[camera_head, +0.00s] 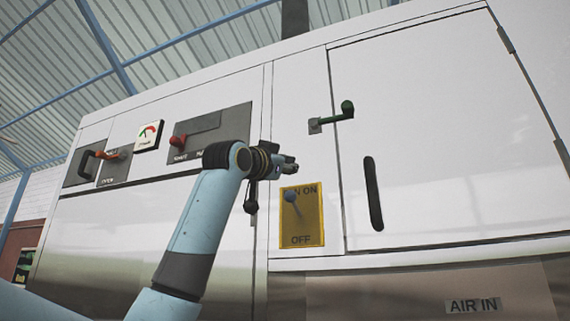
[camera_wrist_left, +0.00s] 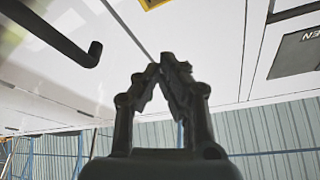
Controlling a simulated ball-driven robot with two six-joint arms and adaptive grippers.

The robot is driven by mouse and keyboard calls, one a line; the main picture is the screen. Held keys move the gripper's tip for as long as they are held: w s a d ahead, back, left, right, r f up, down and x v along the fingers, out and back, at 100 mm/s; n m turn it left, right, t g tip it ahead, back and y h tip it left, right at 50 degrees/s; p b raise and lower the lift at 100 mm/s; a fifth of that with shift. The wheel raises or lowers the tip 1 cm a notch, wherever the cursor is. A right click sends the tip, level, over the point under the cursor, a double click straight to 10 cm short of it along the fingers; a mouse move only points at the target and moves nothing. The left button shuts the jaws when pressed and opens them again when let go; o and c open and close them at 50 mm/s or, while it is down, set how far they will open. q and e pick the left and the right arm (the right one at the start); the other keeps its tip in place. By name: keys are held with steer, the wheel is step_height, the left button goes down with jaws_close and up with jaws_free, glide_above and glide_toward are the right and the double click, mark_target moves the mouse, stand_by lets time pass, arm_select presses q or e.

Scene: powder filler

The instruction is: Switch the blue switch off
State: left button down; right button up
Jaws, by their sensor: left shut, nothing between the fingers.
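The blue switch (camera_head: 292,203) is a round-ended lever on a yellow plate (camera_head: 302,237) marked ON at the top and OFF at the bottom. Its blue knob is in the upper part of the plate, near the ON marking. My left gripper (camera_head: 292,163) is just above the plate, apart from the switch, shut and empty. In the left wrist view the gripper's fingertips (camera_wrist_left: 172,64) meet, and a small piece of the yellow plate (camera_wrist_left: 152,3) shows at the top edge. My right gripper is not in view.
A green handle (camera_head: 346,109) sticks out to the right of my left gripper. A dark vertical door handle (camera_head: 373,194) is right of the plate. Red levers (camera_head: 177,141) and a gauge (camera_head: 148,135) are on the left. The panel below the plate is clear.

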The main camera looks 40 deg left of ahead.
mark_target(294, 205)
arm_select(q)
steer(key=p+x, duration=0.3)
steer(key=x, duration=0.3)
steer(key=f, duration=0.1)
steer(key=a+f, duration=0.1)
steer(key=f, duration=0.1)
steer(key=shift+w+a+f+p, duration=0.1)
steer(key=shift+a+f+p, duration=0.2)
steer(key=shift+a+p, duration=0.1)
